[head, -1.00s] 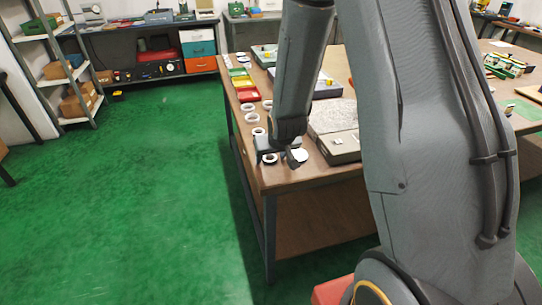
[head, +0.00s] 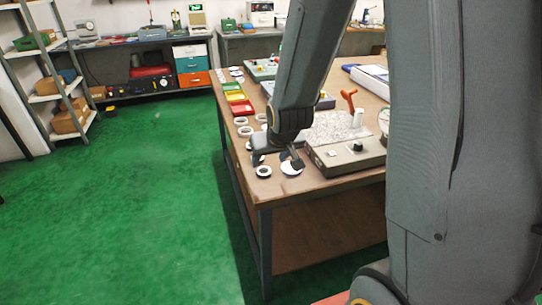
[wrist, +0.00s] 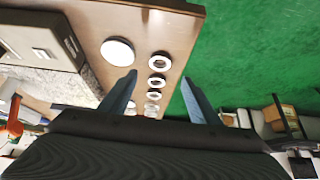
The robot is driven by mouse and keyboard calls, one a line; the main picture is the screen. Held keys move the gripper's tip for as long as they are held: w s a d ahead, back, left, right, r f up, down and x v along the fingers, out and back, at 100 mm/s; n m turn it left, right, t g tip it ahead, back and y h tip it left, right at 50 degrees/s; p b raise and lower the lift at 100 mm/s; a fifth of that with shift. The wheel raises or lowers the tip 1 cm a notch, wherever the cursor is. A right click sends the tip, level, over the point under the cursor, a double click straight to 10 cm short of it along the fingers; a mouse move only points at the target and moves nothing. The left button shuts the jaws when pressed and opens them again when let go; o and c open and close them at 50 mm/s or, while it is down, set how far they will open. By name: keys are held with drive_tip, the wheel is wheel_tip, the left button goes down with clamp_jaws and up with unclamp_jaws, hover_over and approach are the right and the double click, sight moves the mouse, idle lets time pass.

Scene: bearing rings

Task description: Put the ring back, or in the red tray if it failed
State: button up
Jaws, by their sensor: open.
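My gripper (head: 278,162) is open and empty, above the near left corner of the wooden table. Its two fingers stand apart in the wrist view (wrist: 160,84). A row of pale rings runs along the table's left edge. The nearest ring (head: 263,172) lies close to the front edge, just below my gripper in the head view, and also shows in the wrist view (wrist: 150,62). A flat white disc (head: 292,170) lies beside it, partly behind a finger. The red tray (head: 241,108) is farther back on the left edge. I cannot tell which ring the task means.
Yellow (head: 236,98) and green (head: 230,87) trays stand behind the red one. A grey device (head: 345,157) with a black knob and speckled plate stands right of the disc. The green floor (head: 130,200) left of the table is clear. A shelf rack (head: 60,100) stands far left.

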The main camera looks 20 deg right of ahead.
drive_tip(key=s+r+g, duration=0.1)
drive_tip(key=s+g, duration=0.5)
drive_tip(key=s, duration=1.2)
drive_tip(key=shift+s+r, duration=0.35)
drive_tip(key=shift+s, duration=0.05)
drive_tip(key=shift+a, duration=0.1)
